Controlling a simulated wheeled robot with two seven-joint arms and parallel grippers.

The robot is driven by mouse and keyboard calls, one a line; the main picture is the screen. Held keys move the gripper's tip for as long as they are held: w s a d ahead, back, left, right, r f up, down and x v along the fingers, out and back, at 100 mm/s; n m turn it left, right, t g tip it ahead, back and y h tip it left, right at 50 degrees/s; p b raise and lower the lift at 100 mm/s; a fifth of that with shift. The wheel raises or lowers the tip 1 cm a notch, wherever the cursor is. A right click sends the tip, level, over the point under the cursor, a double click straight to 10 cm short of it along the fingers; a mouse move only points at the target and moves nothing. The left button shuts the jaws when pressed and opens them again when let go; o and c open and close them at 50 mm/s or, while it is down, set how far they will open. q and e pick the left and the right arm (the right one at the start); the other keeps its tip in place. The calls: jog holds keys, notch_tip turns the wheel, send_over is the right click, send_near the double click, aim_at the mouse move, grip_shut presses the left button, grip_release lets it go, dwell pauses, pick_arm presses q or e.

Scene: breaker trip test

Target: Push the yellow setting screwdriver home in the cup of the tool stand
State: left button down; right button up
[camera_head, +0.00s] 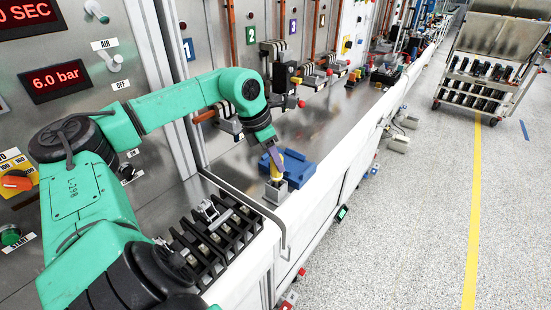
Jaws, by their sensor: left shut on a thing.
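My left gripper (274,161) comes down over the metal bench and is shut on the yellow setting screwdriver (277,173). Only a short yellow part of the screwdriver shows below the fingers. The screwdriver stands roughly upright above the small grey tool stand (275,193) near the bench's front edge. Its lower end is at the stand's top, but I cannot tell how deep it sits in the cup. My right gripper is not in view.
A blue tray (301,171) lies right behind the stand. A black rack (213,240) with breaker-like parts is at the near left, beside a bent metal rail (284,236). Wall fixtures with red knobs (301,103) line the bench back. Bare bench lies farther right.

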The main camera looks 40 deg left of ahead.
pick_arm(q)
jog(key=shift+f+b, duration=0.65)
jog(key=shift+f, duration=0.15)
jog(key=shift+c, duration=2.1)
grip_release()
jog(key=shift+r, duration=0.1)
jog(key=shift+s+a+r, duration=0.1)
jog(key=shift+r, duration=0.15)
jog(key=b+v, duration=0.1)
jog(key=v, duration=1.3)
jog(key=shift+s, duration=0.1)
